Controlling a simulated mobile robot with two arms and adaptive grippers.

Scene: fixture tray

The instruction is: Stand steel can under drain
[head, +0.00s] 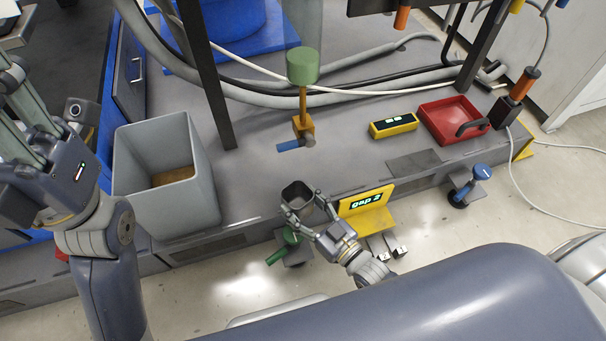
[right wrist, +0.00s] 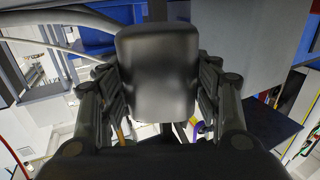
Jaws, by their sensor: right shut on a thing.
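The steel can (head: 297,194) is dark grey and open at the top. My right gripper (head: 304,207) is shut on it, with a finger on each side. In the right wrist view the can (right wrist: 158,75) fills the space between the fingers. The can is in front of and below the drain (head: 304,126), a brass fitting with a blue handle under a green cylinder (head: 302,66). They are apart in the picture. Whether the can touches the bench edge is unclear. My left gripper (head: 22,105) is at the far left, and its jaw opening is unclear.
A grey open bin (head: 135,155) stands left of the drain. A yellow "gap 2" sign (head: 365,202) is just right of the can. A green-handled valve (head: 286,243) is below it. A yellow device (head: 393,125) and red tray (head: 451,119) lie farther right. Bench surface around the drain is clear.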

